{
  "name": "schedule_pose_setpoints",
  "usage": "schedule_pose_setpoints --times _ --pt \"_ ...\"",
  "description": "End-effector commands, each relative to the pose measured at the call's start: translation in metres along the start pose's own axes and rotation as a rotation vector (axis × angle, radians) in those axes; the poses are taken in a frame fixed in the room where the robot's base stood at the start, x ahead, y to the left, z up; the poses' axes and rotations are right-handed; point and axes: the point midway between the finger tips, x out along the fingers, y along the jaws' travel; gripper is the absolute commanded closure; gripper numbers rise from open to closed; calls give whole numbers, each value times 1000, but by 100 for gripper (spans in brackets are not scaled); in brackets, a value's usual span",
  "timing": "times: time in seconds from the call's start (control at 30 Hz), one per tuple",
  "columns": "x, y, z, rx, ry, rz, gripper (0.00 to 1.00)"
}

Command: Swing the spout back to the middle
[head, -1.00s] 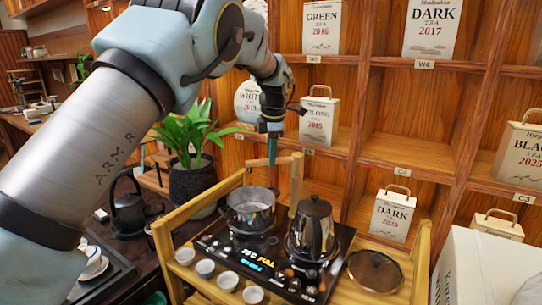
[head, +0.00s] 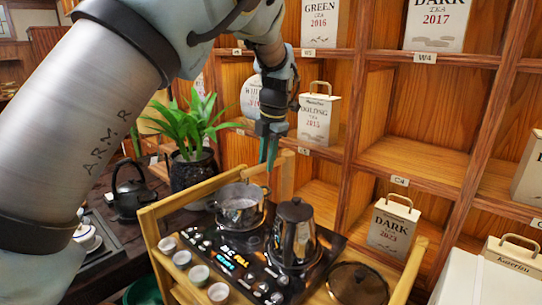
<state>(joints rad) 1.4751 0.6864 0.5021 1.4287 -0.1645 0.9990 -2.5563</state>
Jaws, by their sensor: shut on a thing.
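A wooden spout stand (head: 285,172) rises behind the hob at the back of the wooden tea trolley. My gripper (head: 268,158), with teal fingers pointing down, is shut on the spout, whose arm is mostly hidden behind the fingers. The fingers are just left of the upright post. An open steel pot (head: 239,203) stands below and left of the spout, on the left part of the black hob. A dark steel kettle (head: 294,232) stands below and to the right. I cannot tell the spout's exact angle.
Several small cups (head: 183,259) line the trolley's left front. A round dark mesh tray (head: 357,284) lies right of the kettle. A potted plant (head: 193,170) and a black kettle (head: 131,192) stand left. A shelf with tea boxes (head: 319,118) rises close behind.

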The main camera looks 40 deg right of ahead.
Motion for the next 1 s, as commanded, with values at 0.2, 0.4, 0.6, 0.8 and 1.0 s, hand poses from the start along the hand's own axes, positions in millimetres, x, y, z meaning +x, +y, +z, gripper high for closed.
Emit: schedule_pose_setpoints --times 0.2,0.4,0.6,0.8,1.0 --pt "-3 -5 1 -95 19 0 100" --pt "-2 -8 2 -135 26 0 100" --pt "-2 -9 2 -143 27 1 100" --pt "-2 -9 2 -143 27 1 100" --pt "-2 -9 2 -143 27 0 56"
